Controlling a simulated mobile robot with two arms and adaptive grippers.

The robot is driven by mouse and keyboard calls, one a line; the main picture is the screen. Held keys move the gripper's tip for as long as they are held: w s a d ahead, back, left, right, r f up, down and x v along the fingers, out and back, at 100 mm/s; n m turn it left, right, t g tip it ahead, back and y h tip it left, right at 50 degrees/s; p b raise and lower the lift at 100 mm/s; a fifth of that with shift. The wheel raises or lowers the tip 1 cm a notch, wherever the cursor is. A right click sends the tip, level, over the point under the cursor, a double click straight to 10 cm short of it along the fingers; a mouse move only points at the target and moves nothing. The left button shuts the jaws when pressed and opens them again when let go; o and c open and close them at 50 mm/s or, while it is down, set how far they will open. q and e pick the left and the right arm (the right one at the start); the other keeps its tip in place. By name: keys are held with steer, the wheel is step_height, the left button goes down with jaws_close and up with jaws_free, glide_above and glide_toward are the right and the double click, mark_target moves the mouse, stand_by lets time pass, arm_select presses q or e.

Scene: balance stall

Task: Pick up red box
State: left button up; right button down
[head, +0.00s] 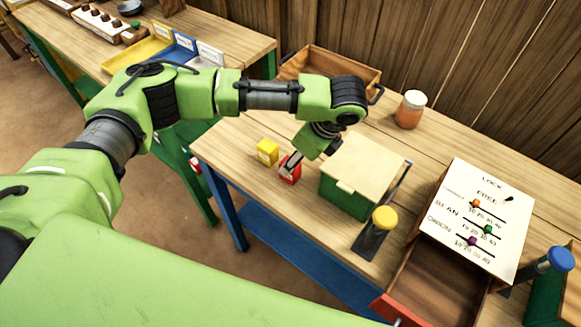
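The small red box (290,174) stands on the wooden table, near its front-left edge. My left gripper (292,163) reaches down from the right, with its grey fingers at the top of the red box and partly covering it. The fingers are too small to tell whether they are open or shut on it. The red box appears to rest on the table. My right gripper is not in view.
A yellow box (267,150) stands close behind-left of the red box. A green box with a wooden lid (345,198) stands to the right. A wooden tray (312,62), orange jar (409,112), yellow-topped post (379,226) and slider board (478,215) are also there.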

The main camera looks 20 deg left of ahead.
mark_target(292, 179)
arm_select(q)
steer(key=x, duration=0.4)
steer(key=shift+s+p, duration=0.15)
steer(key=shift+p, duration=0.25)
steer(key=c, duration=1.2)
steer(key=shift+r, duration=0.1)
